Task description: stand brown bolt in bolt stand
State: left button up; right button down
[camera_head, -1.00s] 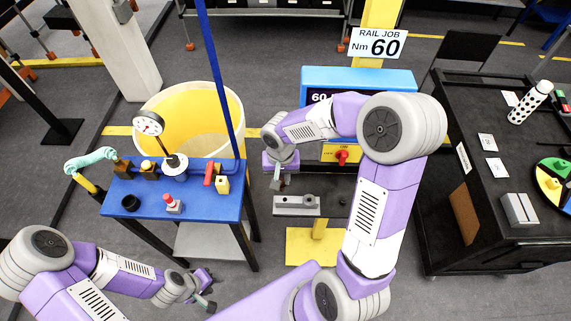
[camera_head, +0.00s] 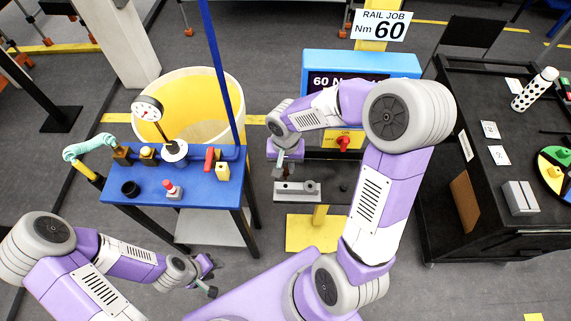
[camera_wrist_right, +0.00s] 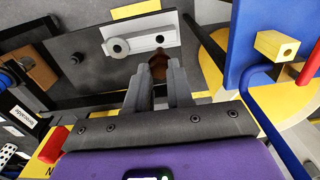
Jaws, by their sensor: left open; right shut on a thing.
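The brown bolt (camera_wrist_right: 158,67) shows between the fingertips of my right gripper (camera_wrist_right: 158,82) in the right wrist view. The gripper is shut on it, and the fingers hide part of it. A pale grey block with a dark hole and a round ring, seemingly the bolt stand (camera_wrist_right: 140,36), lies just beyond the bolt, which appears apart from the hole. In the head view the block (camera_head: 311,189) sits on a dark bench, just below my right gripper (camera_head: 281,172). My left gripper (camera_head: 211,277) is open and empty, low and left of the bench.
A blue table (camera_head: 205,197) with a gauge (camera_head: 147,108), a red-topped button and small blocks stands left. The torque machine (camera_head: 345,65) with a red knob (camera_head: 343,142) is behind the stand. A black cart (camera_head: 480,225) stands right. A yellow bin (camera_head: 185,105) is behind the blue table.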

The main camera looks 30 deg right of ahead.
aim_at(285, 179)
jog(key=shift+f+b, duration=1.65)
jog(key=shift+f, duration=0.35)
jog(key=shift+b, duration=0.45)
jog(key=shift+f+b, duration=2.4)
jog(key=shift+f, duration=0.1)
jog(key=c, duration=0.9)
grip_release()
notch_tip(285, 179, up, 8)
jog(key=shift+f+p, duration=0.2)
jog(key=shift+p, duration=0.55)
